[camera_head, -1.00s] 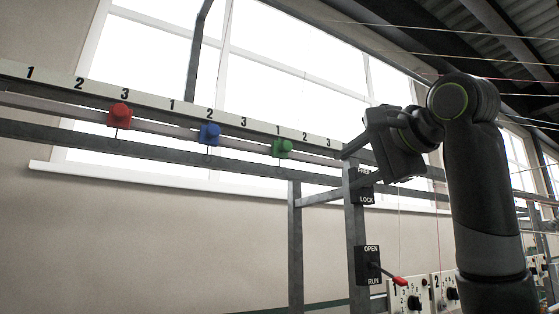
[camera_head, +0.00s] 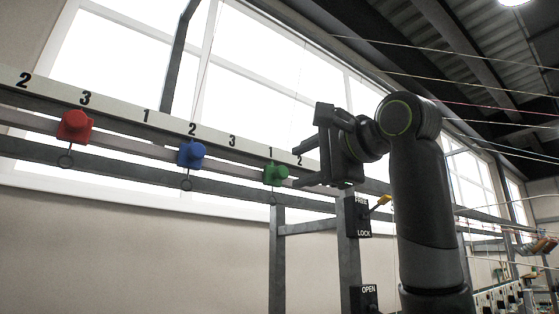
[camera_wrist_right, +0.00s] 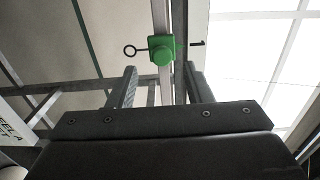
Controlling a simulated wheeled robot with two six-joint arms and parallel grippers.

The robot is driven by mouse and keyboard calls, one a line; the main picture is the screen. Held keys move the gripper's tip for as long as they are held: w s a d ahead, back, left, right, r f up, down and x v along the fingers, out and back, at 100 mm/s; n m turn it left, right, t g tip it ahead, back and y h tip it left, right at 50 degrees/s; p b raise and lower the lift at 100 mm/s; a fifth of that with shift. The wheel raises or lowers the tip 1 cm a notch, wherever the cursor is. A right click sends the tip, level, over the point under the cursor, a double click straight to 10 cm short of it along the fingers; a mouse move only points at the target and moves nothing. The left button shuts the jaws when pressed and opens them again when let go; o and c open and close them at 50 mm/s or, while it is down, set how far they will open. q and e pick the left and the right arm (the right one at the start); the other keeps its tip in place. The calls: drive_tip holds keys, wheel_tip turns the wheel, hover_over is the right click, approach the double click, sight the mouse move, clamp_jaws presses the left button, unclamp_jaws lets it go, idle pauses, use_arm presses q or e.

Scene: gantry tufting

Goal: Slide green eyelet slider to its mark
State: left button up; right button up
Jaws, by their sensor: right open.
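The green eyelet slider (camera_head: 276,174) sits on the rail below the number 1 of the rightmost 1-2-3 group. Its eyelet ring hangs below it. My right gripper (camera_head: 298,166) is open just right of the slider, its fingers pointing left, one higher and one lower. In the right wrist view the green slider (camera_wrist_right: 162,49) lies just beyond the gap between the open fingertips (camera_wrist_right: 160,70), apart from them, with its ring (camera_wrist_right: 129,50) to the left. The 3 of this group is hidden behind my gripper. My left gripper is out of view.
A blue slider (camera_head: 191,154) and a red slider (camera_head: 74,127) sit farther left on the same rail (camera_head: 120,146). The number strip (camera_head: 120,110) runs above. Threads stretch across the upper right.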

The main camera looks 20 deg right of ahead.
sight(284, 172)
drive_tip(key=p+x, duration=0.1)
drive_tip(key=x, duration=0.1)
drive_tip(key=p+x, duration=0.1)
drive_tip(key=x, duration=0.1)
drive_tip(key=shift+w+r, duration=0.1)
drive_tip(key=shift+r, duration=0.15)
drive_tip(key=shift+w+p, duration=0.35)
drive_tip(key=shift+p, duration=0.15)
drive_tip(key=shift+w+a, duration=0.2)
drive_tip(key=shift+w, duration=0.15)
drive_tip(key=shift+w+a+f+p, duration=0.25)
drive_tip(key=shift+w+p, duration=0.1)
drive_tip(key=shift+w, duration=0.2)
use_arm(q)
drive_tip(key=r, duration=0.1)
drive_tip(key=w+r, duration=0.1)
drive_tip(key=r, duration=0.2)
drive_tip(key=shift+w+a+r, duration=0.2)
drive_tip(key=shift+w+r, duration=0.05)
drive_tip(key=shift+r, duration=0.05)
